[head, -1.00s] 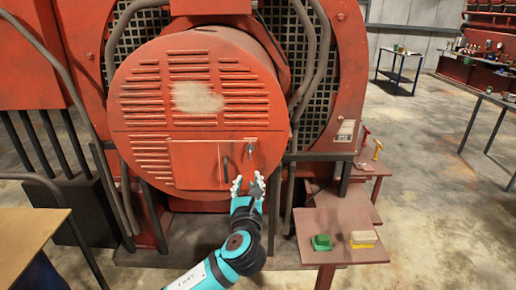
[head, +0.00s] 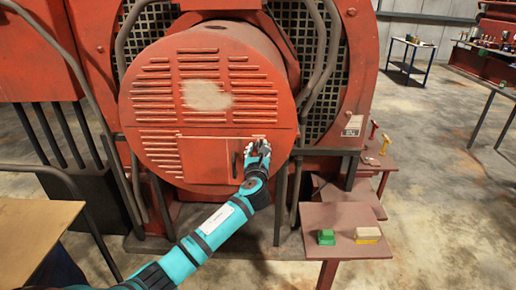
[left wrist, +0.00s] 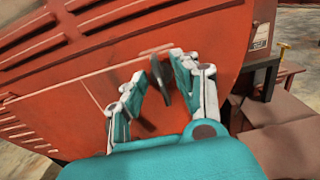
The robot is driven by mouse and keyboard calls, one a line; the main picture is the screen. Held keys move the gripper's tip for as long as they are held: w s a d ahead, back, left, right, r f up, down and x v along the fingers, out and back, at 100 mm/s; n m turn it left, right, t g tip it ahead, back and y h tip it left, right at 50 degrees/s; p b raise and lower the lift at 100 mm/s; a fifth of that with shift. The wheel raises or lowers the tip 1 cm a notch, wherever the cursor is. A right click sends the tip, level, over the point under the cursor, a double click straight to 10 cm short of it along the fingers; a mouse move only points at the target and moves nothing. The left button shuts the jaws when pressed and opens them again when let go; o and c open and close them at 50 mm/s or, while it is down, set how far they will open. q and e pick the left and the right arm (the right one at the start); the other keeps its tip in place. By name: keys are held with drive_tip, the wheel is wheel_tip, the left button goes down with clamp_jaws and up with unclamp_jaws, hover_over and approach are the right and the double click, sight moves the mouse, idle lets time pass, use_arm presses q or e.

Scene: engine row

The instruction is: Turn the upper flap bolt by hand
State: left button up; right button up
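A round red louvred housing (head: 160,110) fills the middle of the head view, with a rectangular flap (head: 208,158) low on its face. A dark upright handle (head: 235,166) sits on the flap. My left gripper (head: 258,146) is at the flap's upper right and hides the bolt there in the head view. In the left wrist view a dark, flat-headed bolt (left wrist: 160,80) stands between the fingers of my left gripper (left wrist: 158,68). The fingers are apart, one on each side, with gaps visible. The right gripper is out of view.
A small red table (head: 345,218) at the lower right carries a green block (head: 326,237) and a yellow-and-beige block (head: 367,235). Grey pipes run beside the housing. A wooden tabletop (head: 30,235) is at the lower left. Open floor lies to the right.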

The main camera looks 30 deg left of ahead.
use_arm(q)
drive_tip(key=shift+r, duration=0.1)
clamp_jaws()
